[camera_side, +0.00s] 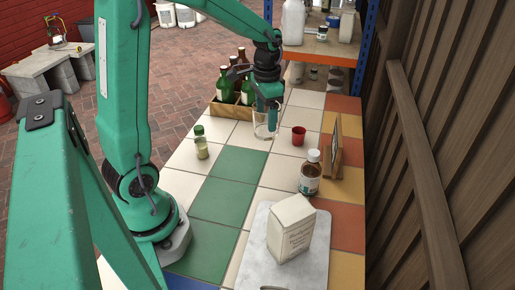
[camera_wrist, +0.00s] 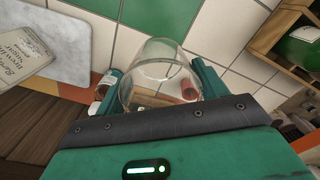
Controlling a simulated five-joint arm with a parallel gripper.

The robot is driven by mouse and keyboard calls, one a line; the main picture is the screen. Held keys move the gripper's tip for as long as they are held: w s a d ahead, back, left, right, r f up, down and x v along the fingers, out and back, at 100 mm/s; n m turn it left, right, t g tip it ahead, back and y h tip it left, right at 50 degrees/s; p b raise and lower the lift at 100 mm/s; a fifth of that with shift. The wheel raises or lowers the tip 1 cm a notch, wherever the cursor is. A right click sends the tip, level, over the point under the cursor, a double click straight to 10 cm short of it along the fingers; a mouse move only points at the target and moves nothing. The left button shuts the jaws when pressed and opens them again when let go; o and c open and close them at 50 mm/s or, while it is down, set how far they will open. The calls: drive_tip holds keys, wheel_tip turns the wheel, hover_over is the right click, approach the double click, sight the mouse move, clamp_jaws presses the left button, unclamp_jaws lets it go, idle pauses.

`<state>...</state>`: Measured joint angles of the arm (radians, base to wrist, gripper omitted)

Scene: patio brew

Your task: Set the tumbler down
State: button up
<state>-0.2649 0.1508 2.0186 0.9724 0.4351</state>
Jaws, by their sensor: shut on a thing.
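The clear glass tumbler (camera_side: 265,127) is at the far part of the tiled table in the side view. My gripper (camera_side: 270,108) points down and is shut on it. The tumbler also shows in the wrist view (camera_wrist: 160,72), between the two green fingers of my gripper (camera_wrist: 158,88). Its base is close to the tiles; I cannot tell whether it touches them.
A wooden crate of green bottles (camera_side: 231,107) stands just left of the tumbler. A red cup (camera_side: 299,136) is close on the right. The green tiles (camera_side: 226,201) are clear.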

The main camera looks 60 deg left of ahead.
drive_tip(key=a+f, duration=0.6)
drive_tip(key=a, duration=0.5)
drive_tip(key=shift+a+f, duration=0.2)
drive_tip(key=shift+f, duration=0.2)
drive_tip(key=shift+w+f, duration=0.1)
drive_tip(key=shift+f, duration=0.05)
drive_tip(key=shift+f, duration=1.85)
drive_tip(key=shift+f, duration=0.15)
drive_tip(key=o, duration=1.1)
drive_tip(key=shift+o, duration=0.2)
